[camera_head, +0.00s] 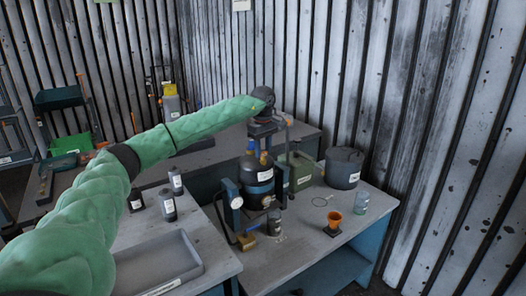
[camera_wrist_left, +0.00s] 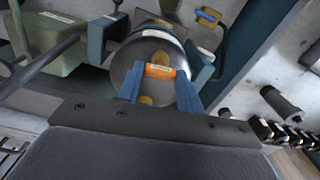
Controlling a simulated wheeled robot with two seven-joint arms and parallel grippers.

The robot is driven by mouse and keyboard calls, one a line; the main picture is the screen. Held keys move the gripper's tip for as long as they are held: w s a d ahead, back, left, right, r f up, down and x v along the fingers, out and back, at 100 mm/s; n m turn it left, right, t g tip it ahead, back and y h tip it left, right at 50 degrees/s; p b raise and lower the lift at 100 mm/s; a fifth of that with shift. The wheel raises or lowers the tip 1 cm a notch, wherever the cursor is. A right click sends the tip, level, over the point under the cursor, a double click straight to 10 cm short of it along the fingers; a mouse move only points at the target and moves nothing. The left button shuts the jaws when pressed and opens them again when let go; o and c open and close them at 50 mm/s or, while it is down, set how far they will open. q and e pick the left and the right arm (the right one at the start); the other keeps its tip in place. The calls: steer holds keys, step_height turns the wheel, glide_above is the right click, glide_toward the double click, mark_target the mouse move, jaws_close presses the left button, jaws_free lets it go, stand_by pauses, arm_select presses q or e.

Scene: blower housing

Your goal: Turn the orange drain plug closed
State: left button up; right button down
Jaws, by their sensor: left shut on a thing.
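The orange drain plug (camera_wrist_left: 160,71) shows in the left wrist view as a short orange bar in front of the round metal end of the blower housing (camera_wrist_left: 150,52). My left gripper (camera_wrist_left: 160,76) has its two blue fingers on either side of the plug and is shut on it. In the head view, my left gripper (camera_head: 260,150) points down at the top of the dark, blue-banded blower housing (camera_head: 257,178), which stands on the bench. The plug is too small and covered to make out there. My right gripper is in neither view.
Dark bottles (camera_head: 168,205) and a grey tray (camera_head: 160,268) are on the left bench.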

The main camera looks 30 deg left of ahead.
mark_target(263, 152)
arm_select(q)
steer(key=shift+a+r+m, duration=0.1)
steer(key=shift+r+m, duration=0.1)
steer(key=shift+m, duration=0.2)
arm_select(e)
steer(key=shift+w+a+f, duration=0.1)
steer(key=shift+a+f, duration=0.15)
arm_select(q)
steer(key=o, duration=1)
steer(key=shift+f, duration=0.15)
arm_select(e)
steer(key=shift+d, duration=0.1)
arm_select(q)
step_height(263, 152, up, 7)
steer(key=shift+w+f+b, duration=0.1)
steer(key=shift+b, duration=0.85)
steer(key=shift+r, duration=0.5)
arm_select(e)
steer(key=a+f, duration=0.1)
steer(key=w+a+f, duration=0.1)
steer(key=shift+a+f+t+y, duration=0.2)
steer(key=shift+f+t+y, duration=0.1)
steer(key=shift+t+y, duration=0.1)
arm_select(q)
steer(key=shift+f, duration=0.1)
